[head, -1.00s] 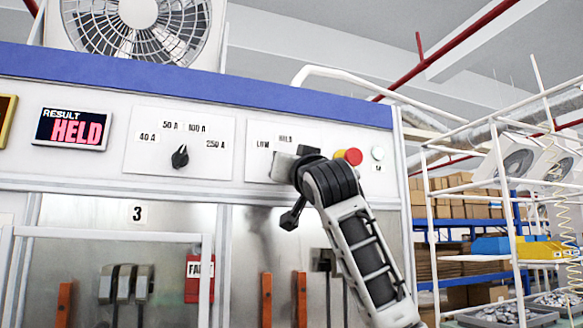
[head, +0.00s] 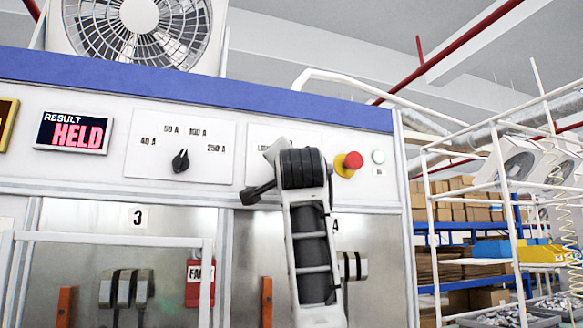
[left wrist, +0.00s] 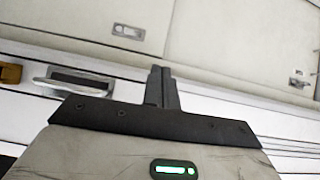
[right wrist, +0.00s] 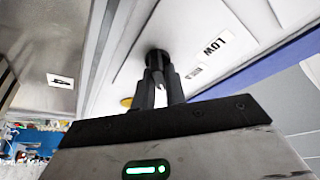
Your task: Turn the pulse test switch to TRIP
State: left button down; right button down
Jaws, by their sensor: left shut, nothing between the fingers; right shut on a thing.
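The pulse test switch is a black knob (right wrist: 156,58) on the white panel, seen in the right wrist view beside the LOW label. My right gripper (right wrist: 158,84) is shut on it, fingers around the knob. In the head view my right arm covers the knob and most of its labels, so I cannot tell which mark it points at. The result display (head: 73,132) reads HELD in pink. My left gripper (left wrist: 161,72) is shut and empty in the left wrist view, in front of pale panels, and is out of the head view.
A dial (head: 180,160) marked from 40 A to 250 A is left of the switch. A white rail (head: 110,236) stands in front of the lower panels.

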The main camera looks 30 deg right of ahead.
pick_arm(q)
jog(key=shift+a+r, duration=0.1)
dwell(0.4)
pick_arm(e)
jog(key=c, duration=1.4)
grip_release()
jog(key=shift+c, duration=0.2)
